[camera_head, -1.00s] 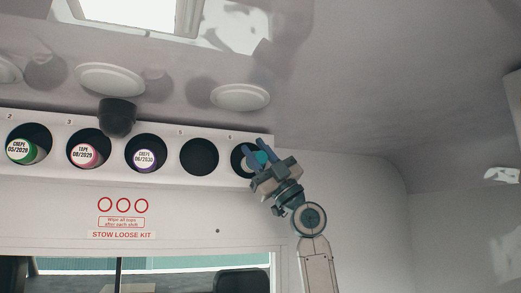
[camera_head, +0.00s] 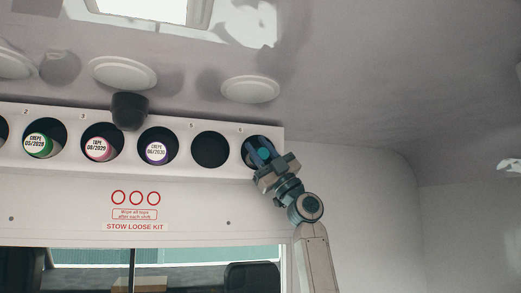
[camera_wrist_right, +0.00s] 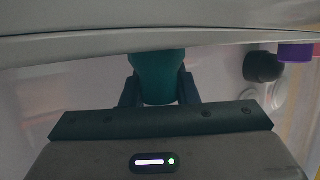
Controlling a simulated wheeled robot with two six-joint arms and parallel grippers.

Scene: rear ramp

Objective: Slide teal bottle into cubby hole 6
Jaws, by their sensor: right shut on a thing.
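The teal bottle (camera_head: 264,154) is at the mouth of cubby hole 6 (camera_head: 251,141), the rightmost hole of the white rack. My right gripper (camera_head: 261,156) is shut on the bottle, with its fingers at the hole. In the right wrist view the teal bottle (camera_wrist_right: 157,76) is between the two fingers, and its far end is hidden behind the rack's pale edge (camera_wrist_right: 60,45). How deep it sits in the hole I cannot tell. My left gripper is not in view.
The white rack (camera_head: 70,170) holds a green-topped (camera_head: 38,146), a pink-topped (camera_head: 99,149) and a purple-topped container (camera_head: 157,152). Hole 5 (camera_head: 210,150) is empty. A dark knob (camera_head: 129,110) hangs above the rack. The wall right of the rack is clear.

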